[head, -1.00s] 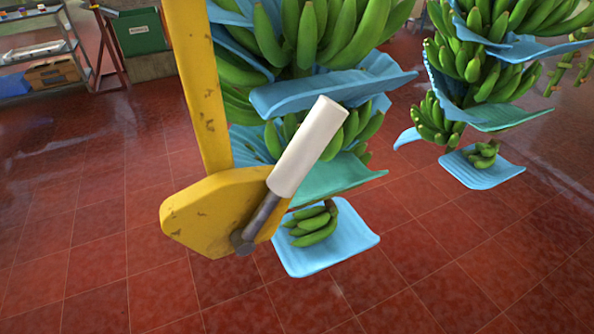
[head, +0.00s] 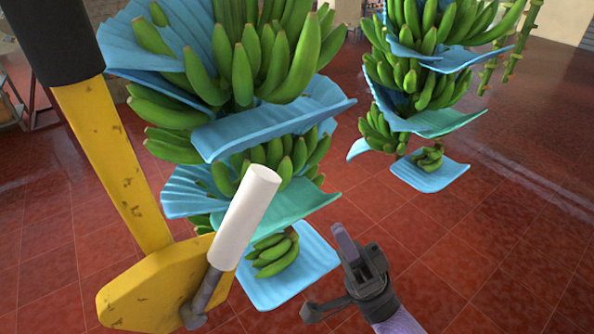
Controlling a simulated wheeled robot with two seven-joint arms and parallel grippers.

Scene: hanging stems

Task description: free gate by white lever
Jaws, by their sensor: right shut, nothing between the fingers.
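The white lever (head: 246,217) is a white sleeve on a grey metal rod. It tilts up to the right from its pivot on the yellow gate plate (head: 150,288) at the lower left. A yellow bar (head: 113,160) with worn patches rises from the plate to a black upper part (head: 52,40). My right gripper (head: 345,240) is at the lower middle, to the right of the white lever and apart from it. It is shut and empty. My left gripper is not in view.
Stems of green bananas (head: 262,65) with blue sheets (head: 255,120) between the hands hang just behind the lever. A second stem (head: 420,80) hangs at the upper right. Red tiled floor (head: 480,260) lies open at the right.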

